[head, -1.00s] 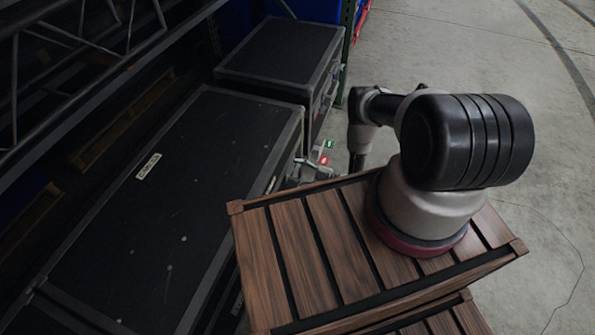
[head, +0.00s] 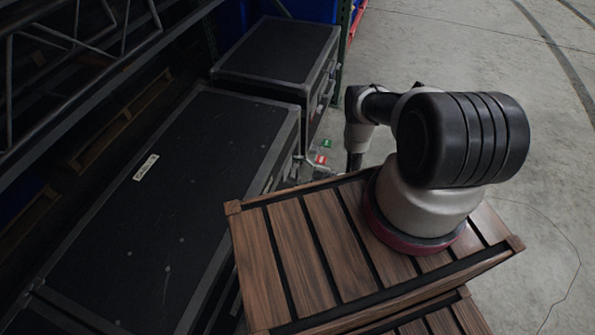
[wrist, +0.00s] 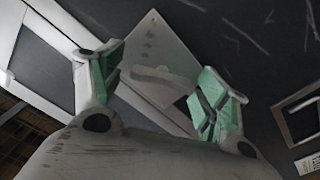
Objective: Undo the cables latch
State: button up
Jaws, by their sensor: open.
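A large black flight case (head: 190,215) with metal edging lies left of centre in the head view. A pale label (head: 146,167) sits on its lid; its lettering is too small to read surely. In the wrist view a light metal latch plate (wrist: 165,48) with a raised lever (wrist: 152,80) lies against a dark panel. My gripper (wrist: 163,65) is open, its green-padded fingers on either side of the plate's lower part, with nothing held. Whether a finger touches the lever I cannot tell. In the head view the gripper is largely hidden beside the case's right side.
A second black case (head: 275,55) stands behind, with a handle on its right side. Small red and green pieces (head: 321,159) show near the case's side. Dark metal truss (head: 75,40) borders the left. In the wrist view a rectangular frame (wrist: 300,115) lies right. Open floor (head: 460,50) extends right.

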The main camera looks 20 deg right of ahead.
jog(key=v, duration=1.2)
